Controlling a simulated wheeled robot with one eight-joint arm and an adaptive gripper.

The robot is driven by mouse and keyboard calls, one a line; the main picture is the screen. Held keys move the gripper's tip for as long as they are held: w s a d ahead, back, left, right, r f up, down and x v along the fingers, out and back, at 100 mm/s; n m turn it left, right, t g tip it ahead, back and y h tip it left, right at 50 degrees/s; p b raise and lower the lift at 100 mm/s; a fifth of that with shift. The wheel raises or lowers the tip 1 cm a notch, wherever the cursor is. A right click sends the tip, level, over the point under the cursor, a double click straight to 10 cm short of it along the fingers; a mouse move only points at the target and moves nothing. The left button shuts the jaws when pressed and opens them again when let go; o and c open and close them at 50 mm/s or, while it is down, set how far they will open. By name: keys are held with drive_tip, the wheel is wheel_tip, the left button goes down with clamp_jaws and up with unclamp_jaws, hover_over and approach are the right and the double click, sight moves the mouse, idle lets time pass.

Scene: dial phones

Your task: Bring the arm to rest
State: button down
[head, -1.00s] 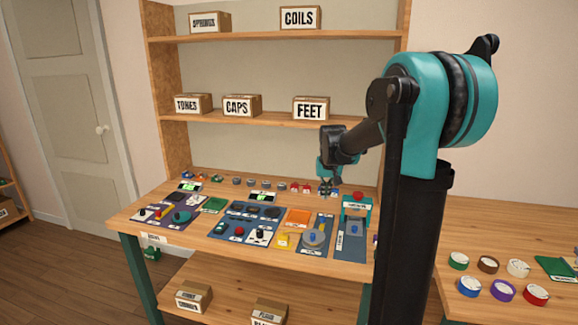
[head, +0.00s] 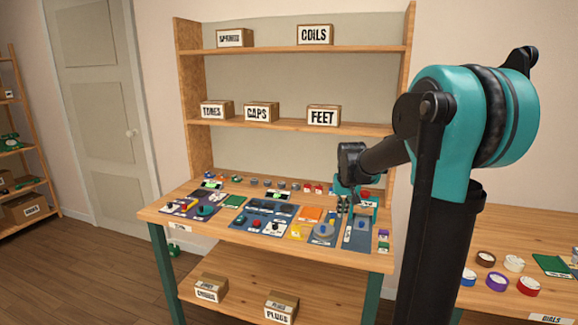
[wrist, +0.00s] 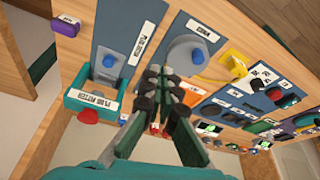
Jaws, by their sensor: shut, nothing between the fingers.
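My gripper (head: 343,207) is at the end of my teal and black arm, held out over the right part of the workbench (head: 330,258). In the wrist view my gripper (wrist: 162,75) has its dark fingertips together with nothing between them. It points toward the bench, above the gap between the plug tester (wrist: 95,100) and the round grey dial (wrist: 188,55). The plug tester has a teal frame and a red knob. I cannot tell the height of the fingertips above the surface. My arm covers part of the bench's right end in the head view.
Several coloured panels with knobs and parts cover the bench. Behind it stands a shelf unit (head: 285,129) with labelled boxes. A side table (head: 505,232) at right holds tape-like rolls. A wooden rack (head: 47,160) stands at far left. The floor (head: 75,275) at left front is clear.

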drive_tip(key=s+f, duration=0.4)
drive_tip(key=s, duration=0.5)
drive_tip(key=s+f, duration=0.5)
drive_tip(key=s, duration=0.5)
drive_tip(key=s+f, duration=0.4)
drive_tip(key=s, duration=0.5)
drive_tip(key=shift+s+d+f+n, duration=0.25)
drive_tip(key=shift+s+n, duration=0.05)
drive_tip(key=shift+s, duration=0.05)
